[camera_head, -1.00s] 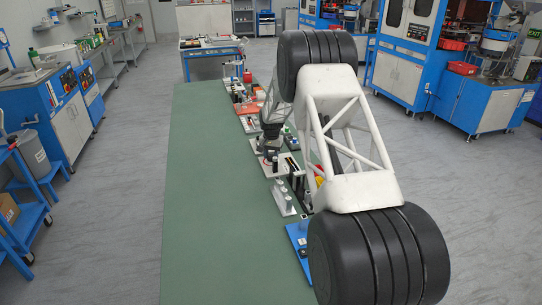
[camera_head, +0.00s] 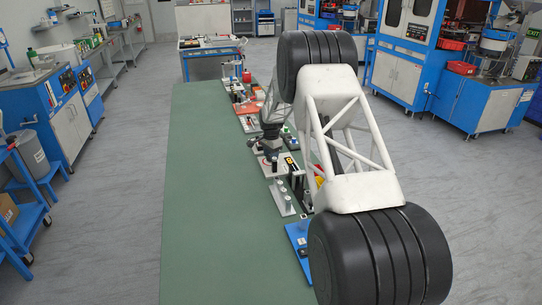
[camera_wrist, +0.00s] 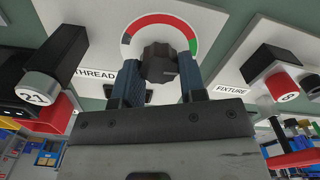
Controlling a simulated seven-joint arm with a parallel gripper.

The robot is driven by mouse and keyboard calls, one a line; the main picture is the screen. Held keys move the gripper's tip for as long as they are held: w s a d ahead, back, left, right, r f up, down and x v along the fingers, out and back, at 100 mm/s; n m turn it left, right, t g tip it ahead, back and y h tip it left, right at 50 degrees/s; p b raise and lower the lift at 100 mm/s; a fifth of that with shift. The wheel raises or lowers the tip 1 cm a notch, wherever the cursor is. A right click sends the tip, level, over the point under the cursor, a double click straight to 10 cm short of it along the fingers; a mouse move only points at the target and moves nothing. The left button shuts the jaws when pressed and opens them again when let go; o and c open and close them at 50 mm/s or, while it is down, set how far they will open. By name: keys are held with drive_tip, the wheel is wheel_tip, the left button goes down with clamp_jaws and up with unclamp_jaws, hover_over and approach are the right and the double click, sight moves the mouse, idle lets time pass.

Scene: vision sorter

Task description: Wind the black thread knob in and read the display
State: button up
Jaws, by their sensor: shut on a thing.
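The label THREAD (camera_wrist: 97,76) is left of the knob, partly covered by a finger. In the head view, my gripper (camera_head: 268,150) is down among the fixtures on the green bench; the knob is hidden there. I cannot make out a display reading.
A black post with a pale face marked 21 (camera_wrist: 38,92) stands left of my gripper. A plate labelled FIXTURE (camera_wrist: 231,90) with a red numbered button (camera_wrist: 284,88) lies to the right. The left part of the green bench (camera_head: 215,200) is clear.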

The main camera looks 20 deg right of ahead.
drive_tip(key=o, duration=0.9)
drive_tip(key=shift+r, duration=0.1)
drive_tip(key=shift+r, duration=3.8)
drive_tip(key=shift+r, duration=0.1)
